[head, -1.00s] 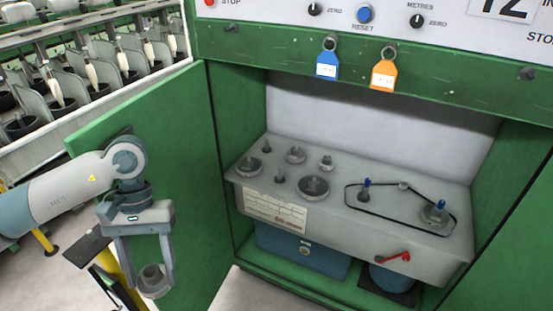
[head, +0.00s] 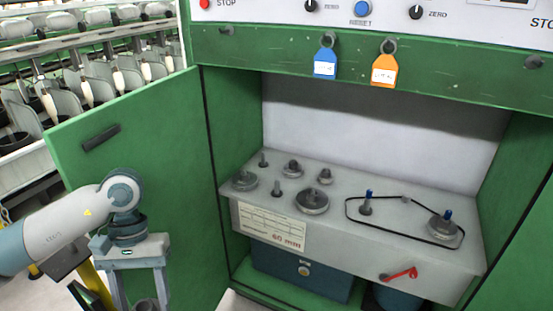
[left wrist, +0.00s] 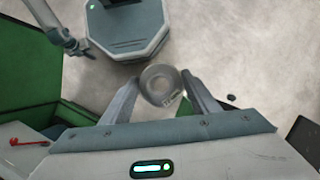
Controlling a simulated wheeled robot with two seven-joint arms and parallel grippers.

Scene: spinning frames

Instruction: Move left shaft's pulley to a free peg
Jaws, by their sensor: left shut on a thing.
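My left gripper (head: 145,300) is shut on a small grey pulley (head: 146,305), low in front of the open green door. The pulley also shows between the fingertips in the left wrist view (left wrist: 161,85). The left shaft (head: 366,203), blue-topped, stands bare on the grey bench. The right shaft (head: 447,216) carries a pulley (head: 443,228). Two bare pegs, a back one (head: 263,160) and a front one (head: 276,188), stand among pegs holding pulleys. A grey arm end, likely my right gripper (left wrist: 80,48), shows small in the left wrist view; its jaws are unclear.
A black belt (head: 400,232) lies around both shafts. Pulleys sit on the other pegs, including a large one (head: 312,201). A red handle (head: 399,273) sticks out of the bench front. The green door (head: 150,140) stands open at the left of the cabinet.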

